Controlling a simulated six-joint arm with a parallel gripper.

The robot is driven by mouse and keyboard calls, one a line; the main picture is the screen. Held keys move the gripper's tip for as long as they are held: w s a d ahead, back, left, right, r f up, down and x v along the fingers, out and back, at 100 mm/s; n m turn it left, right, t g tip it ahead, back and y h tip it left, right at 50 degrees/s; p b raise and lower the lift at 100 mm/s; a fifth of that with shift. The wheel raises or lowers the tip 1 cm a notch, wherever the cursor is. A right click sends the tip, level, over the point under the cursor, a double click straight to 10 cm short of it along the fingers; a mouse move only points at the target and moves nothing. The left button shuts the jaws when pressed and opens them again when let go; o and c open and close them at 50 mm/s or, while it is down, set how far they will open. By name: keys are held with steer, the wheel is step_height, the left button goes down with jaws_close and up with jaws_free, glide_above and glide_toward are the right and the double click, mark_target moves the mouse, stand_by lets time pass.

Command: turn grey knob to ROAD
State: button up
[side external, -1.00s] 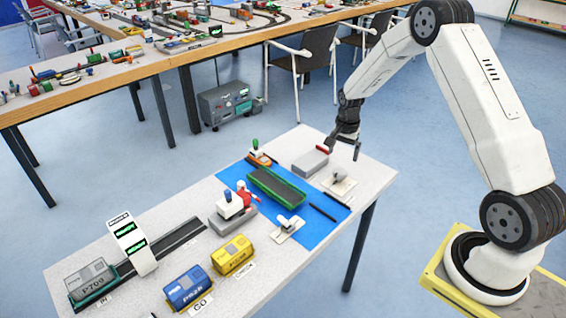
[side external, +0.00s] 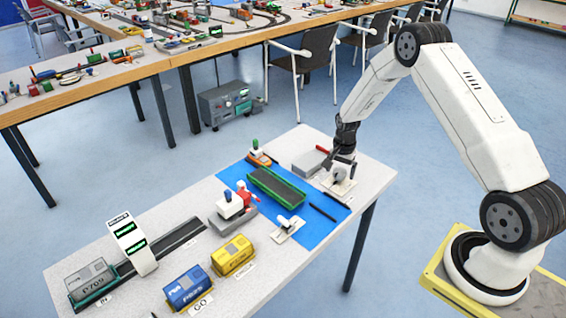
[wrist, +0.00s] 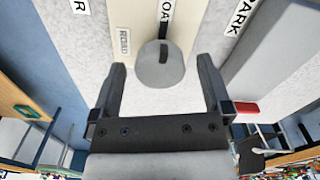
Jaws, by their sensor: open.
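The grey knob (wrist: 158,70) is a round grey dial on a pale plate (wrist: 125,12). Its dark mark points up in the wrist view, toward a label cut off by the top edge, of which "OA" shows. In the side view my gripper (side external: 340,171) is down over the knob's plate at the table's right end, partly hiding the knob.
A grey block (side external: 309,161) with a red part (side external: 323,149) stands close beside my gripper. A PARK label (wrist: 238,15) lies on the right in the wrist view. A green-edged tray (side external: 276,188) and a second white plate with a handle (side external: 288,228) are nearby on the table.

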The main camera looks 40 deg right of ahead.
steer(key=c, duration=1.3)
steer(key=shift+n, duration=0.4)
steer(key=n, duration=0.8)
steer(key=shift+n, duration=0.4)
steer(key=n, duration=0.4)
steer(key=shift+n, duration=2.2)
